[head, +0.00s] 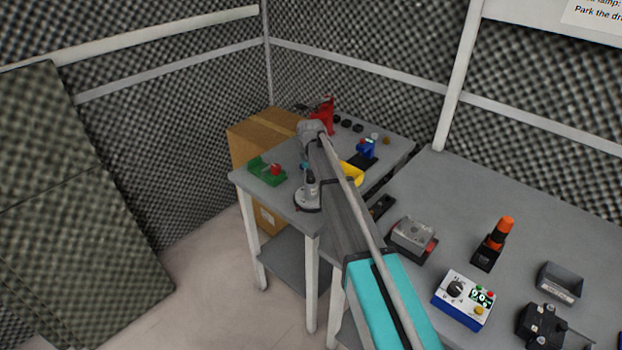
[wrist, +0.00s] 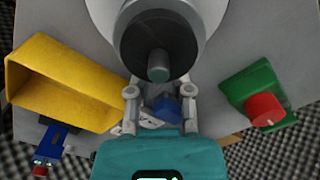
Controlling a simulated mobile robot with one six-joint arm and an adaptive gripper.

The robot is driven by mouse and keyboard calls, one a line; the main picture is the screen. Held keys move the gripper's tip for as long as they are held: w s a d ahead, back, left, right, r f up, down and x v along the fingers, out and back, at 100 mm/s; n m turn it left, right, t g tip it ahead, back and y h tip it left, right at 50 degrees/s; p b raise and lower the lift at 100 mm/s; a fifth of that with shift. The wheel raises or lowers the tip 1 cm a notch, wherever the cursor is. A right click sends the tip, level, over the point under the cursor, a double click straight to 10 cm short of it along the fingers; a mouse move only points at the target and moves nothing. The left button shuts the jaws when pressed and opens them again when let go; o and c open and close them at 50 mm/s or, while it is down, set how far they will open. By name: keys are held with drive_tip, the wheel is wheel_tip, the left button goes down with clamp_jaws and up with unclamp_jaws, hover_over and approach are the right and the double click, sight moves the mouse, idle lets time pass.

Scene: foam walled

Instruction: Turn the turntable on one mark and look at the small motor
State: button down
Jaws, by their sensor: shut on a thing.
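The turntable (head: 307,203) is a pale disk near the front edge of the far table. It also fills the top of the wrist view (wrist: 205,30). On it stands a dark round body with a pale stub, seemingly the small motor (wrist: 140,42); it shows small and dark in the head view (head: 310,177). My gripper (wrist: 161,95) is at the turntable's rim, its fingers on either side of a small blue part (wrist: 165,112), shut on it. I cannot tell how that part joins the turntable. The marks are not visible. My arm hides much in the head view.
A green block with a red knob (head: 267,171) stands left of the turntable, a yellow bin (head: 351,172) right. A blue device (head: 367,148) and a red device (head: 322,114) stand behind. The nearer table holds a control box (head: 464,299) and an orange-topped lamp (head: 493,243).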

drive_tip(key=c, duration=0.5)
unclamp_jaws()
drive_tip(key=shift+c, duration=0.2)
